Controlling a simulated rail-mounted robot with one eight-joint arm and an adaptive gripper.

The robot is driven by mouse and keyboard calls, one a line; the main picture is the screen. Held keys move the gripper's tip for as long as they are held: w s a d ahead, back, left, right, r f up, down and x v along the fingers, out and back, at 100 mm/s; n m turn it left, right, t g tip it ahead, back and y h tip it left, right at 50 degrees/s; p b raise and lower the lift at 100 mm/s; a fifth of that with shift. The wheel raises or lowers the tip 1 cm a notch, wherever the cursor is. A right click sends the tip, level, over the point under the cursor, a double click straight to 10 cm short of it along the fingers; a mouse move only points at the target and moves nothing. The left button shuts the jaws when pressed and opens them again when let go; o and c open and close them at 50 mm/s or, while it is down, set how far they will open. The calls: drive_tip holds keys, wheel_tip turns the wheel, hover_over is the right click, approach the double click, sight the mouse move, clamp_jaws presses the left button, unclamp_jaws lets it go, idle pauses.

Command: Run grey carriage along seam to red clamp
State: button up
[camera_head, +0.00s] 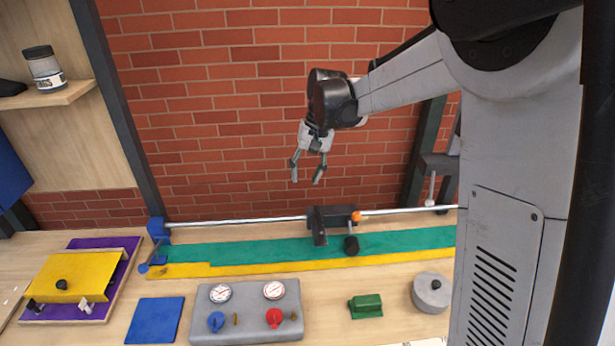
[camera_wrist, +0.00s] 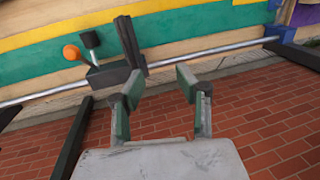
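The dark grey carriage (camera_head: 330,218) sits on a silver rail (camera_head: 240,221) behind the teal and yellow strips. It has an orange ball (camera_head: 356,216), a black knob (camera_head: 351,246) and an upright dark plate. It also shows in the wrist view (camera_wrist: 108,76), just beyond and left of the fingers. The seam (camera_head: 300,262) runs where the teal strip meets the yellow one. My gripper (camera_head: 306,177) is open and empty, above and behind the carriage, and its spread fingers show in the wrist view (camera_wrist: 160,82). A blue clamp (camera_head: 157,231) is at the rail's left end. I see no red clamp; my arm hides the right side.
A grey gauge panel (camera_head: 248,325) with blue and red valves stands in front of the strips. A blue pad (camera_head: 155,321), a green block (camera_head: 366,306) and a grey round weight (camera_head: 432,292) lie nearby. A brick wall (camera_head: 220,120) stands behind.

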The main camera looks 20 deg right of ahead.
drive_tip(key=shift+a+r, duration=0.1)
drive_tip(key=shift+r, duration=0.3)
idle(0.3)
approach(319, 217)
drive_tip(key=f, duration=0.3)
drive_tip(key=a+f+p, duration=0.1)
drive_tip(key=f, duration=0.5)
drive_tip(key=shift+w+a, duration=0.2)
drive_tip(key=shift+a, duration=0.1)
drive_tip(key=shift+c, duration=0.2)
clamp_jaws()
